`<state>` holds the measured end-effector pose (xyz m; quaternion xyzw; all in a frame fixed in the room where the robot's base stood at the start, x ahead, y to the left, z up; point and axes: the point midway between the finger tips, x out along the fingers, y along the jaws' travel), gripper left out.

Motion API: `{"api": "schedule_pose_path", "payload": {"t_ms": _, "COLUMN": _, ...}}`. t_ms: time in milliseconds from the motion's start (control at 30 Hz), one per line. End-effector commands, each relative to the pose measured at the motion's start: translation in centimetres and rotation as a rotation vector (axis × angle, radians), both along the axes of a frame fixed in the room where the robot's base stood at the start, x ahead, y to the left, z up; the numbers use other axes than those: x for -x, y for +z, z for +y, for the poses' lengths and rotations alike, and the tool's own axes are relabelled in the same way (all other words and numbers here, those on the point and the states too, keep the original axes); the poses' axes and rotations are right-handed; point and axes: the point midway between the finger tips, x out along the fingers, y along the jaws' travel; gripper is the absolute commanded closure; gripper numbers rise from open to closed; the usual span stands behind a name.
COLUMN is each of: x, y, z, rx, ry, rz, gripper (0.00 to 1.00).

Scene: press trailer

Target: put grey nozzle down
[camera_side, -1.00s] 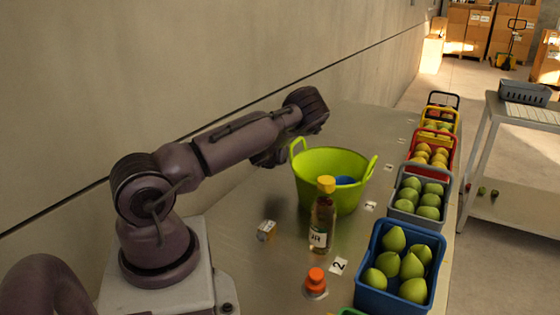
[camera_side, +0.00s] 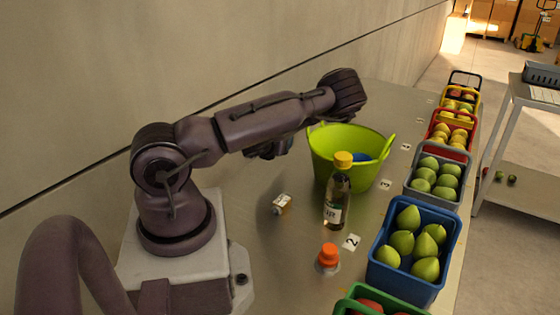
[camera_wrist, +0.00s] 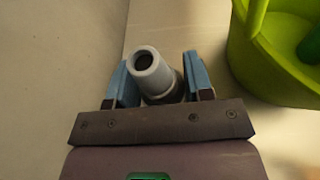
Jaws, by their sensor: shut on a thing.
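The grey nozzle (camera_wrist: 149,72) is a short, stepped tube with a dark round opening, seen in the wrist view. It sits between the two blue fingers of my gripper (camera_wrist: 160,62), which is shut on it. Pale surface shows around it, and I cannot tell whether the nozzle touches anything below. In the side view the nozzle is not visible. There the end of my arm hangs left of the green bucket (camera_side: 331,166), over the metal table (camera_side: 240,212) near the wall.
A yellow-capped bottle (camera_side: 337,203), a small box (camera_side: 282,204) and an orange-capped bottle (camera_side: 328,260) stand on the table. Several fruit crates, including a blue one (camera_side: 402,276), line the right edge. The bucket is close on the right in the wrist view (camera_wrist: 265,70).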

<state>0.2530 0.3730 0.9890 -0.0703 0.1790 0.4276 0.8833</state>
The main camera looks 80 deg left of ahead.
Motion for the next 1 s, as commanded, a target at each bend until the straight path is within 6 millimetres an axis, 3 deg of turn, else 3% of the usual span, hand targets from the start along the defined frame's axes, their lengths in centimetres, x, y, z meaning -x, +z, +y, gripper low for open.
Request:
{"api": "schedule_pose_path", "payload": {"t_ms": 500, "x": 0.0, "y": -6.8, "z": 0.0, "rx": 0.0, "ry": 0.001, "rz": 0.0, "gripper": 0.83}}
{"api": "schedule_pose_path", "payload": {"t_ms": 867, "x": 0.0, "y": -7.3, "z": 0.0, "rx": 0.0, "ry": 0.001, "rz": 0.0, "gripper": 0.83}}
{"api": "schedule_pose_path", "payload": {"t_ms": 900, "x": 0.0, "y": -7.3, "z": 0.0, "rx": 0.0, "ry": 0.001, "rz": 0.0, "gripper": 0.48}}
{"api": "schedule_pose_path", "payload": {"t_ms": 1000, "x": 0.0, "y": -7.3, "z": 0.0, "rx": 0.0, "ry": 0.001, "rz": 0.0, "gripper": 0.27}}
